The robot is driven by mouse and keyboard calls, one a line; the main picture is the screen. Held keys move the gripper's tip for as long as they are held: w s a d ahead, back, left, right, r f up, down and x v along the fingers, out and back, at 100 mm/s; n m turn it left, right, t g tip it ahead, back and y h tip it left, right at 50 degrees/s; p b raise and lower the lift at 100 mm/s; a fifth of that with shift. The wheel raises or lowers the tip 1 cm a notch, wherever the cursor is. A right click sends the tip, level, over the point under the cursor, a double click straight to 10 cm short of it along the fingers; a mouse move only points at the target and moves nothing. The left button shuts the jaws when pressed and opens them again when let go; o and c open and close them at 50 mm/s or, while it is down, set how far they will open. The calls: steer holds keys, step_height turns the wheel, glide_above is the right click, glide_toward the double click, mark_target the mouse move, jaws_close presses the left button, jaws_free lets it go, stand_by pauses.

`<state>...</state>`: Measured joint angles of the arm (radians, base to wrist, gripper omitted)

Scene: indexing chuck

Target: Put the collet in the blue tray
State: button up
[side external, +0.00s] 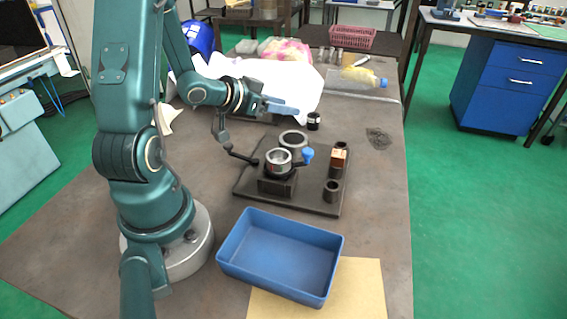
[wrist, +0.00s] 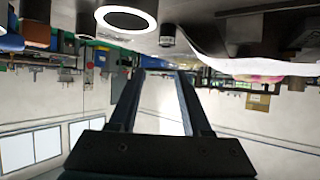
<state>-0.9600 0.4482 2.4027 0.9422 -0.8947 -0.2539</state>
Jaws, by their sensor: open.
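My gripper (side external: 282,107) is open and empty, held level above the table behind the chuck fixture. Its two fingers (wrist: 162,75) show apart in the wrist view with nothing between them. The chuck (side external: 277,183) stands on a dark plate, with a silver ring-shaped part (side external: 278,160) on top and a blue-knobbed lever (side external: 307,156) beside it. I cannot tell for certain which part is the collet. The blue tray (side external: 245,270) is empty and sits in front of the plate, well away from my gripper.
Behind the chuck is a grey ring (side external: 293,138). Dark posts, one with a copper-coloured block (side external: 338,158), stand at the plate's right. A small black cylinder (side external: 313,121) stands behind the plate.

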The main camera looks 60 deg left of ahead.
mark_target(316, 116)
steer(key=shift+s+a+f, duration=0.2)
steer(key=shift+a+f, duration=0.15)
steer(key=shift+a, duration=0.1)
steer(key=shift+w+a+f, duration=0.1)
steer(key=shift+w+f, duration=0.05)
steer(key=shift+w, duration=0.1)
steer(key=x, duration=1.1)
steer(key=shift+f, duration=0.2)
jaws_close()
